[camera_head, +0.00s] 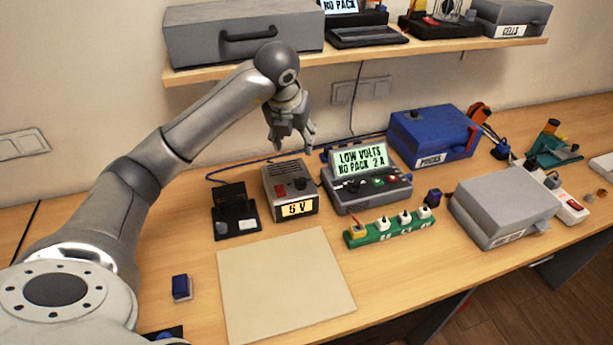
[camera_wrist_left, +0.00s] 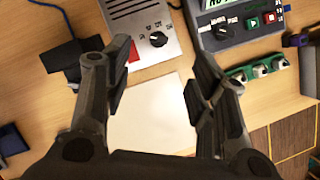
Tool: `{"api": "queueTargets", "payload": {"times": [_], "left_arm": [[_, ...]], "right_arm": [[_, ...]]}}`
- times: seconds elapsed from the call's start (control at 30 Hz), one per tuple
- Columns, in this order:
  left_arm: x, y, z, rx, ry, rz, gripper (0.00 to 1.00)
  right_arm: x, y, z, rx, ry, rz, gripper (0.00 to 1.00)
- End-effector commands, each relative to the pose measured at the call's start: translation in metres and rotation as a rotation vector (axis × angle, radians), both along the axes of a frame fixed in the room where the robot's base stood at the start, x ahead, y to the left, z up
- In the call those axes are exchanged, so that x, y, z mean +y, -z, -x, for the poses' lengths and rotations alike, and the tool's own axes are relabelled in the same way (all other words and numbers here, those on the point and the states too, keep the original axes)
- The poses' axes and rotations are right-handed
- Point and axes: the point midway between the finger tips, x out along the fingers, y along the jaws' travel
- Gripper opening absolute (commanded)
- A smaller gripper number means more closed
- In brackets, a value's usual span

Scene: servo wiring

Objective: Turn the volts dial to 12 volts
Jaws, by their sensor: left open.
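The power supply box (camera_head: 290,190) is grey and stands on the table, with a lit label reading 5 V. Its volts dial (camera_head: 300,184) is a small dark knob on the top panel. In the left wrist view the dial (camera_wrist_left: 158,39) is a black round knob with small markings around it, beside a red switch (camera_wrist_left: 133,52). My left gripper (camera_head: 293,143) is open and empty, above and behind the box in the head view. In the left wrist view its fingers (camera_wrist_left: 158,80) are spread, with the dial beyond them and between them. My right gripper does not show.
Right of the box stands a grey tester (camera_head: 365,200) reading LOW VOLTS NO PACK 2 A. A black stand (camera_head: 236,222) is at its left, a green strip (camera_head: 385,233) at front right. A pale mat (camera_head: 285,285) lies in front. A shelf (camera_head: 360,59) overhangs behind.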

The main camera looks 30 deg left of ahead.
Motion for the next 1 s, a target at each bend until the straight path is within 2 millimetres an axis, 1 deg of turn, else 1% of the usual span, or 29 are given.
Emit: {"api": "queueTargets", "payload": {"times": [0.03, 0.23, 0.27, 0.3, 0.43, 0.53, 0.67, 0.77, 1.0], "left_arm": [[0.000, 0.011, 0.000, 0.000, 0.000, 0.000, 0.52], [0.000, 0.036, 0.000, 0.000, 0.001, 0.001, 0.52], [0.000, 0.039, 0.000, 0.000, 0.001, 0.001, 0.52], [0.000, 0.046, 0.000, 0.000, 0.001, 0.001, 0.52], [0.000, 0.057, 0.000, 0.000, 0.001, 0.001, 0.52], [0.000, 0.060, 0.000, 0.000, 0.001, 0.001, 0.52], [0.001, 0.068, -0.004, 0.004, 0.001, 0.001, 0.52], [0.003, 0.082, -0.009, 0.006, 0.000, 0.002, 0.52], [0.009, 0.124, -0.025, 0.004, -0.001, 0.003, 0.52]], "right_arm": [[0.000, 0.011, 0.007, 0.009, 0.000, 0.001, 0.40], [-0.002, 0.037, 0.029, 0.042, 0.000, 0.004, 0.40], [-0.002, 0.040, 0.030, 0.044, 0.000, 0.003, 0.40], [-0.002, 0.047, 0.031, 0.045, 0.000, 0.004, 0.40], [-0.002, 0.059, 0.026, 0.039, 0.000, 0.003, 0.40], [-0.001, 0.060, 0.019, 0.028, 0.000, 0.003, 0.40], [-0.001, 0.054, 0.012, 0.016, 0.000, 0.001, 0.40], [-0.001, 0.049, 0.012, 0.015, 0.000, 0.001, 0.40], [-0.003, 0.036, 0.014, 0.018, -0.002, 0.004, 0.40]]}}
